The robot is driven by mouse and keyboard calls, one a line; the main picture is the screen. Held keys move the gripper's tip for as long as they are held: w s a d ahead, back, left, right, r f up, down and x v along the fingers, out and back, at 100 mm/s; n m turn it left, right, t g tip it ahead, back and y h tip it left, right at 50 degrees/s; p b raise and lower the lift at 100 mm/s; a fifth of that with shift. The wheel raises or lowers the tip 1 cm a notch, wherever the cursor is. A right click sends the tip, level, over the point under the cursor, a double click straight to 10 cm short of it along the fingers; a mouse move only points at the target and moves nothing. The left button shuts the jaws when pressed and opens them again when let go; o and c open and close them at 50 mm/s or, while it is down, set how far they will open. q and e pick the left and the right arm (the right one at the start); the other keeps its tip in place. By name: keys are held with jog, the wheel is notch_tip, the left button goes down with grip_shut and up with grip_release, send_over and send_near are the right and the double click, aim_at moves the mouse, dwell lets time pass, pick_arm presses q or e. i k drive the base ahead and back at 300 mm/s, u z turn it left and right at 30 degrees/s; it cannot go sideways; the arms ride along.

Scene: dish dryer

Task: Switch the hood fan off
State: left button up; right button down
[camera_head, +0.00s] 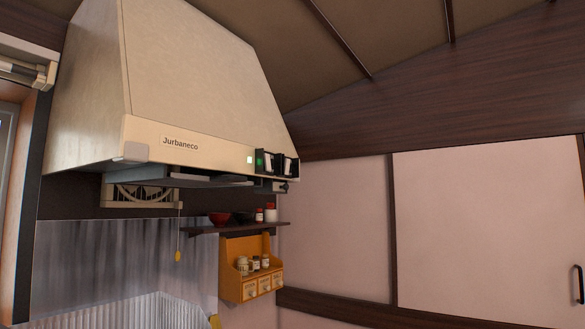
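The beige range hood (200,60), labelled Jurbaneco, hangs at the upper left in the head view. At the right end of its front edge is a dark switch panel (277,163) with two pale switches, small in the picture. A green spot (259,162) shows on the panel's left part. A small pale square (250,160) is just left of the panel. The exact position of each switch is too small to tell. Neither of my grippers is in view.
A vent fan (142,195) is on the wall below the hood, with a yellow-ended pull cord (178,255) beside it. A dark shelf (245,229) holds a red bowl and jars. An orange spice rack (230,285) hangs below. The space right of the hood looks open.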

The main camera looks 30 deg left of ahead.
aim_at(266, 156)
jog(key=u, duration=0.45)
jog(key=i, duration=0.85)
jog(key=u, duration=0.65)
